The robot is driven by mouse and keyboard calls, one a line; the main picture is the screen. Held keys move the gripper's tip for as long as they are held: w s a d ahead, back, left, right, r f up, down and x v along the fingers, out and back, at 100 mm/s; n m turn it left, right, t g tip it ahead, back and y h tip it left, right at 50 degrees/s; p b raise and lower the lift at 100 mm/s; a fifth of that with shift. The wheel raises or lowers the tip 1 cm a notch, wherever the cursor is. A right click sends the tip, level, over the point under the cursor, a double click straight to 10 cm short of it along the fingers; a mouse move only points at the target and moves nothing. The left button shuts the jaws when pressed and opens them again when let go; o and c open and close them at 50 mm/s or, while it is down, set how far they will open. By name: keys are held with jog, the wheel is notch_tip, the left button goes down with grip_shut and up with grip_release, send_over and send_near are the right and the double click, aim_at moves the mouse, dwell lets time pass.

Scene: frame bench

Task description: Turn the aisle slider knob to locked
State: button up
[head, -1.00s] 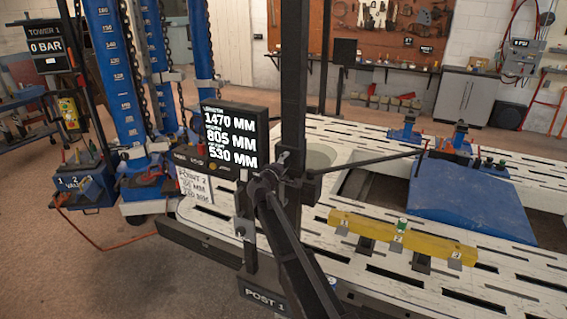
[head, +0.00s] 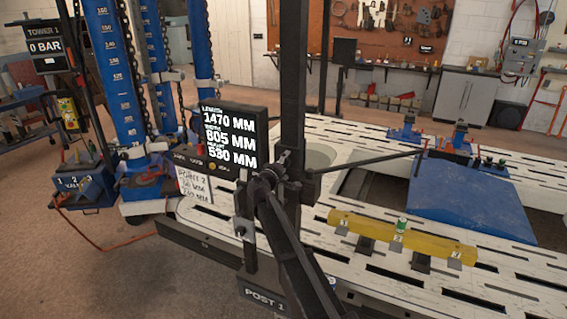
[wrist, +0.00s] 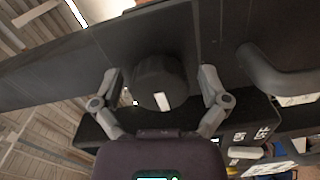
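A round black knob (wrist: 160,82) with a white mark on its face sits on a dark bar in the wrist view. My gripper (wrist: 160,76) is open, with one finger on each side of the knob and a visible gap at both sides. In the head view my gripper (head: 268,183) is at the dark upright post (head: 293,80), beside the measuring display. The knob is hard to make out there behind my arm. I see no locked or unlocked lettering by the knob.
A display (head: 230,138) reading 1470, 805 and 530 mm stands just left of the post. A thin rod (head: 370,160) runs right from the post over the white slotted bench (head: 300,235). A curved dark handle (wrist: 270,75) lies right of the knob, near ON and OFF labels.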

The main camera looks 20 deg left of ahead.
jog(key=shift+s, duration=0.1)
dwell(0.3)
jog(key=s+a, duration=0.1)
jog(key=s, duration=1.1)
jog(key=shift+w, duration=0.1)
dwell(0.4)
jog(key=d+f+m+g+h, duration=0.2)
jog(key=d+f+m+g, duration=0.15)
jog(key=d, duration=0.75)
jog(key=d+f+m+g+h, duration=0.1)
jog(key=d+f+m+g, duration=0.2)
jog(key=d, duration=0.8)
jog(key=d+f+m+g+h, duration=0.2)
jog(key=d+f+g, duration=0.15)
jog(key=d, duration=0.75)
jog(key=s+d+f+m+g+y, duration=0.3)
jog(key=s+d+f+g, duration=0.1)
jog(key=s+d, duration=0.5)
jog(key=s+d+f+m+g+y, duration=0.3)
jog(key=s+d+f+g, duration=0.1)
jog(key=s+d, duration=0.6)
jog(key=shift+f+y, duration=0.3)
